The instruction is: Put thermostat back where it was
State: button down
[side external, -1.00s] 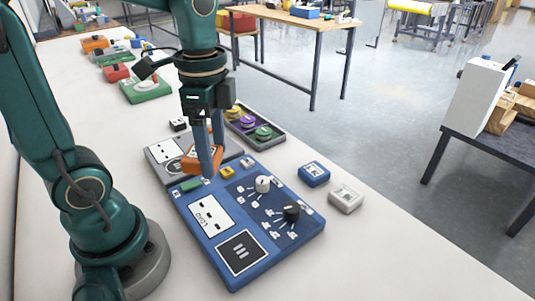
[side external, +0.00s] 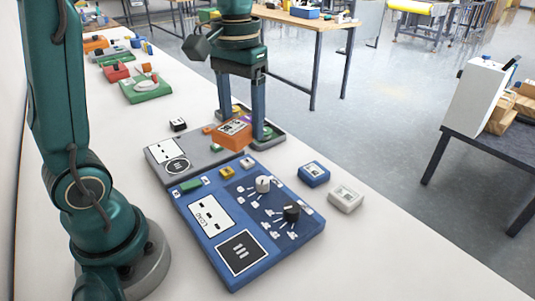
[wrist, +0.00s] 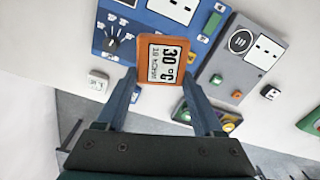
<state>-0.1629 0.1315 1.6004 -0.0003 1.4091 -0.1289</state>
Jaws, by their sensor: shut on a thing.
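The thermostat is an orange block (side external: 233,136) with a white display reading 30 °C; it also shows in the wrist view (wrist: 150,80). My gripper (side external: 244,129) is shut on it, with one dark blue finger on each side; the fingers show in the wrist view (wrist: 160,76) too. In the side view the thermostat appears over the right end of the grey panel (side external: 168,162), near the dark tray (side external: 277,130). Whether it touches anything beneath is unclear. My gripper partly covers the tray and the panel's far end.
A blue panel (side external: 262,236) with knobs and a socket lies in front of the grey panel. A blue block (side external: 314,174) and a white block (side external: 345,198) lie to its right. A small black-and-white block (side external: 178,125) stands behind the grey panel. The table's front right is bare.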

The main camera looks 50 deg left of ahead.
jog(key=w+a+f+n, duration=0.35)
jog(key=a+n, duration=0.35)
jog(key=n, duration=0.9)
jog(key=w+a+f+n, duration=0.2)
jog(key=w+a+n, duration=0.4)
jog(key=n, duration=1.1)
send_over(286, 163)
notch_tip(286, 163, down, 7)
jog(key=shift+f, duration=2.1)
